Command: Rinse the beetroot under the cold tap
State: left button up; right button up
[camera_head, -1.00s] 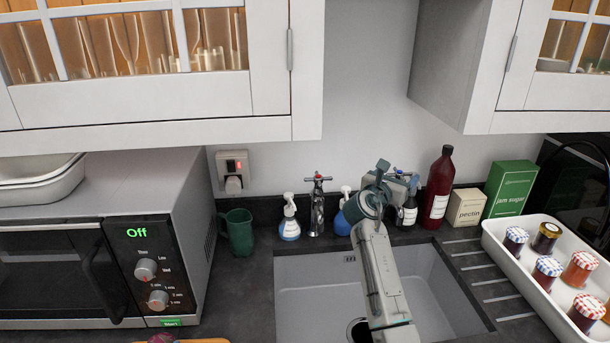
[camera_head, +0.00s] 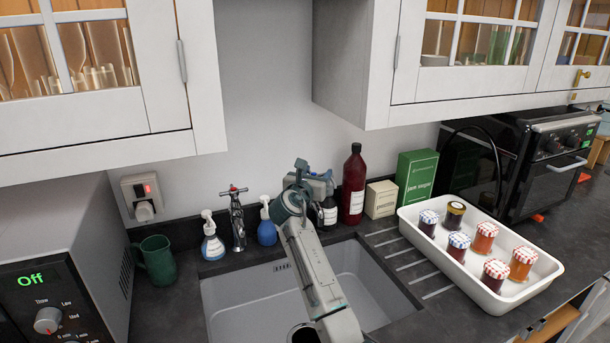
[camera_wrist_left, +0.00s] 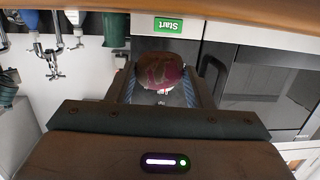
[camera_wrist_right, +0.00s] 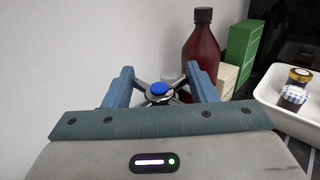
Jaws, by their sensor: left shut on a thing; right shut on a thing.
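The beetroot (camera_wrist_left: 162,73), dark red-purple and round, sits between the fingers of my left gripper (camera_wrist_left: 158,88), which is shut on it. Neither shows in the head view. My right gripper (camera_wrist_right: 161,78) is shut on the cold tap handle (camera_wrist_right: 158,90), a metal cross with a blue cap. In the head view my right gripper (camera_head: 318,184) is above the back edge of the sink (camera_head: 250,292), and my arm hides the cold tap's body. A red-marked tap (camera_head: 237,215) stands to its left. I cannot see any water running.
Soap bottles (camera_head: 212,243) and a green mug (camera_head: 157,262) stand left of the sink. A dark red bottle (camera_head: 354,190) and boxes (camera_head: 416,177) stand behind right. A white tray (camera_head: 470,283) of jars is on the right. The microwave (camera_head: 60,285) is at left.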

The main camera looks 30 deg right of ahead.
pick_arm(q)
notch_tip(320, 180, up, 8)
jog(key=p, duration=0.7)
jog(key=shift+r, duration=0.1)
pick_arm(e)
jog(key=n+t+y, duration=0.2)
jog(key=y, duration=0.1)
jog(key=shift+w+a+r+n+t, duration=0.1)
jog(key=shift+a+r+n+t, duration=0.05)
jog(key=shift+r+n+t, duration=0.2)
pick_arm(q)
jog(key=shift+r+p, duration=0.6)
jog(key=shift+p, duration=0.2)
pick_arm(e)
jog(key=shift+f+n+t+y, duration=0.25)
jog(key=shift+f+y, duration=0.05)
jog(key=shift+y, duration=0.1)
jog(key=shift+f, duration=0.1)
pick_arm(q)
jog(key=shift+f, duration=0.1)
pick_arm(e)
jog(key=o, duration=1)
jog(key=shift+w, duration=0.1)
jog(key=shift+c, duration=0.2)
pick_arm(q)
notch_tip(320, 180, down, 2)
jog(key=shift+f+b, duration=0.2)
jog(key=shift+b, duration=1.05)
pick_arm(e)
jog(key=v, duration=1.2)
